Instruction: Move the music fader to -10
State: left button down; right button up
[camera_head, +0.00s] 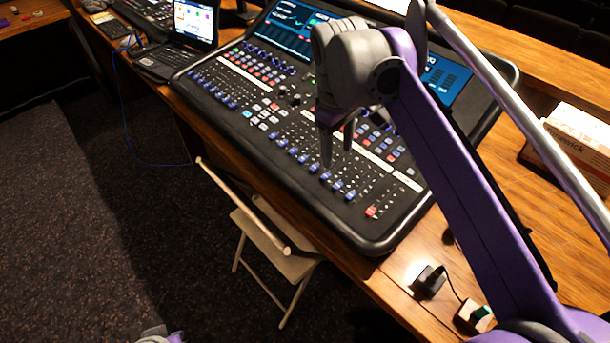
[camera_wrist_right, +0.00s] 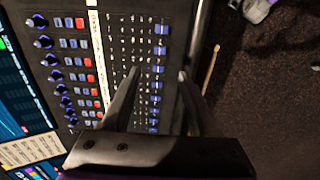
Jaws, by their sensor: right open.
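The mixing desk (camera_head: 300,190) is a large black console with rows of knobs, buttons and blue fader caps. Its faders (camera_head: 325,176) run along the near edge, with one red cap (camera_head: 371,211) at the right end. Which one is the music fader cannot be read. My right gripper (camera_head: 338,150) is open, pointing down over the right part of the fader row. In the right wrist view, its fingers (camera_wrist_right: 159,76) are spread on either side of a blue cap (camera_wrist_right: 156,86); contact cannot be told. A grey and purple part of mine, likely the left hand, shows at the bottom edge.
A laptop (camera_head: 180,40) stands left of the desk. A folding chair (camera_head: 270,240) is in front of the table. A white and orange box (camera_head: 575,150) lies to the right. Small black plugs (camera_head: 429,281) lie near the table's front edge.

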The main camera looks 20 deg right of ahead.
aim_at(338, 185)
jog(key=f, duration=0.3)
jog(key=f+b, duration=0.1)
jog(key=f, duration=0.3)
jog(key=d+f+b, duration=0.1)
jog(key=f, duration=0.2)
jog(key=shift+w+f, duration=0.1)
jog(key=shift+f, duration=0.15)
grip_shut()
jog(key=shift+d, duration=0.1)
dwell(1.0)
